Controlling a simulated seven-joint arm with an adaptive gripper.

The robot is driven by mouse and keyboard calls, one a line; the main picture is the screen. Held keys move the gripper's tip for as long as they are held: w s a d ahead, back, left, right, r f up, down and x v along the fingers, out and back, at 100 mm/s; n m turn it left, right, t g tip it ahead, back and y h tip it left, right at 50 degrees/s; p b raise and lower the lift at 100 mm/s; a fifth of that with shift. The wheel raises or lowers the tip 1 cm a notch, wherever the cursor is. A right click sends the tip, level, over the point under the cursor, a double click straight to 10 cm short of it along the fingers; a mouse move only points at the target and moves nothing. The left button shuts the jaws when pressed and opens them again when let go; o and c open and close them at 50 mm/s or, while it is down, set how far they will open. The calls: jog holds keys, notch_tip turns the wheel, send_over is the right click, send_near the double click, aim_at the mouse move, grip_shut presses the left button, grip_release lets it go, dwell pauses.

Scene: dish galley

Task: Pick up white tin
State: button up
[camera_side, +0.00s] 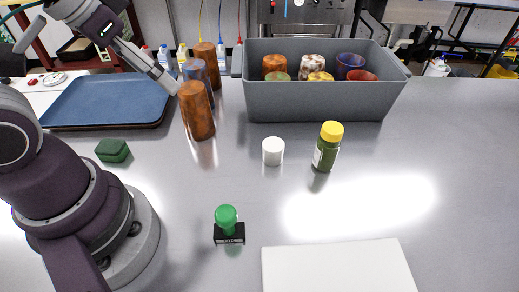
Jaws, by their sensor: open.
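A small white tin (273,152) stands upright on the grey table, a little left of a green jar with a yellow lid. My gripper (172,84) is at the upper left, beside the brown cups and near the right edge of the blue tray. It is well to the left of the white tin and apart from it. Its fingers are small in this view, and I see nothing held between them.
A grey bin (315,105) with several cups stands behind the tin. Tall brown cups (197,112) stand between my gripper and the tin. The green jar (327,148), blue tray (105,100), green sponge (112,150), green-handled stamp (228,224) and white board (338,268) surround clear table.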

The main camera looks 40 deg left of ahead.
jog(key=m+g, duration=0.6)
jog(key=m, duration=0.6)
send_over(273, 144)
jog(key=f, duration=1)
jog(key=shift+s+a+f, duration=0.15)
jog(key=shift+a+f, duration=0.05)
jog(key=shift+m, duration=0.3)
jog(key=f, duration=1)
jog(key=shift+d+f, duration=0.15)
jog(key=shift+d, duration=0.1)
jog(key=c, duration=1.3)
